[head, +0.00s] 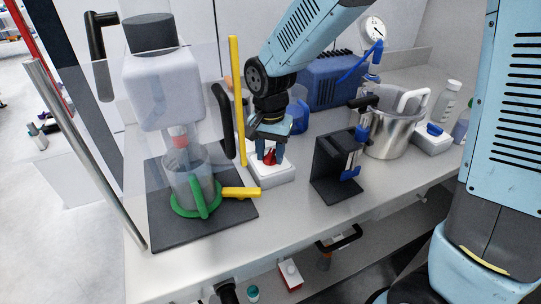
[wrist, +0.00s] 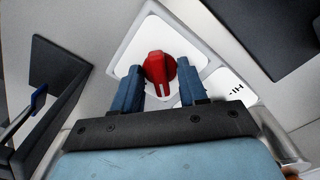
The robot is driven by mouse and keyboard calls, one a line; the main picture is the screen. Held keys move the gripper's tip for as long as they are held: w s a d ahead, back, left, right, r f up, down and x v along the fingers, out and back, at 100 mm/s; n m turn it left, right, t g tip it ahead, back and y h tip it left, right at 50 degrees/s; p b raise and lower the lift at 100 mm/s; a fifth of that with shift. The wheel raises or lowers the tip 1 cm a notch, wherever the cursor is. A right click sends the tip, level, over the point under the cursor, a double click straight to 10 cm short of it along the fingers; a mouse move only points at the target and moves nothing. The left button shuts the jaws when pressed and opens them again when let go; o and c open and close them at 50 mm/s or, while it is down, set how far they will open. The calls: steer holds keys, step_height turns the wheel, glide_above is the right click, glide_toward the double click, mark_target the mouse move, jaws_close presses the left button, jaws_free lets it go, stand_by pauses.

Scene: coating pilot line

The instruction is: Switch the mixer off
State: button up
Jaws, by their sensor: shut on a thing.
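The mixer (head: 163,88) at the left has a white body and a black top. Its shaft goes down into a clear vessel (head: 190,180) in a green holder. A white control box (head: 270,172) stands to its right and carries a red rotary knob (head: 270,157). In the wrist view the knob (wrist: 160,70) has a raised grip bar, and the box (wrist: 213,55) shows dark marks on its lower right. My gripper (head: 267,150) reaches down to the box. Its blue fingers (wrist: 159,78) stand either side of the knob, shut on it.
A clear shield with a black handle (head: 222,120) and a yellow upright bar (head: 237,100) stand close left of my gripper. A black stand (head: 335,170) is close on the right, with a steel pot (head: 395,135) behind it. A blue machine (head: 330,82) stands behind.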

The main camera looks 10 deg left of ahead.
mark_target(270, 153)
steer(key=n, duration=0.4)
steer(key=shift+w+a+r, duration=0.1)
steer(key=shift+a, duration=0.05)
steer(key=n, duration=0.3)
steer(key=shift+n, duration=0.4)
steer(key=o, duration=1.3)
steer(key=shift+r, duration=2.9)
